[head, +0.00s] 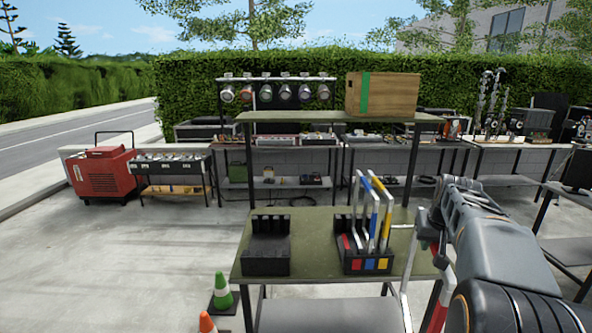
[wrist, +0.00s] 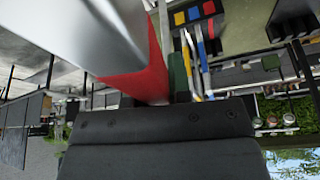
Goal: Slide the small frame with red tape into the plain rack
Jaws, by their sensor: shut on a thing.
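My gripper (head: 435,238) is shut on a silver frame with red tape (wrist: 138,82), to the right of the shelf unit. In the head view, part of this frame with its red tape (head: 437,314) hangs below the jaws. My arm hides some of it. The plain rack (head: 266,262) is black and slotted, with no coloured squares. It stands empty on the left of the lower green shelf, well left of my gripper. In the wrist view it appears at the top right (wrist: 290,22).
A second black rack (head: 350,266) with red, blue and yellow squares holds several upright frames (head: 374,212) between my gripper and the plain rack. A wooden box (head: 383,94) sits on the upper shelf (head: 290,116). Traffic cones (head: 222,292) stand at the shelf's front left.

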